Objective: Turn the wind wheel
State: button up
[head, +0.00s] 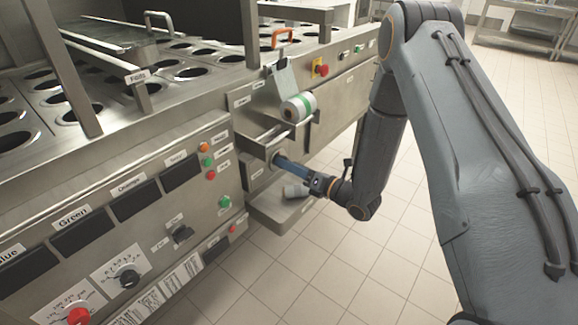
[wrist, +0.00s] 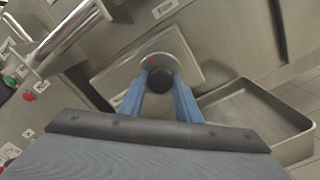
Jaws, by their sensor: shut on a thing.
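A steel bar handle (wrist: 62,38) is close at upper left in the wrist view. An open steel tray (wrist: 255,108) lies below right. Labelled buttons and dials cover the panel at left. Tiled floor is clear.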

jog(key=n+p, duration=0.4)
jog(key=n, duration=2.6)
jog(key=shift+d+p, duration=0.1)
jog(key=shift+p, duration=0.2)
dwell(0.9)
jog(key=shift+f+m, duration=0.1)
jog(key=shift+m, duration=0.2)
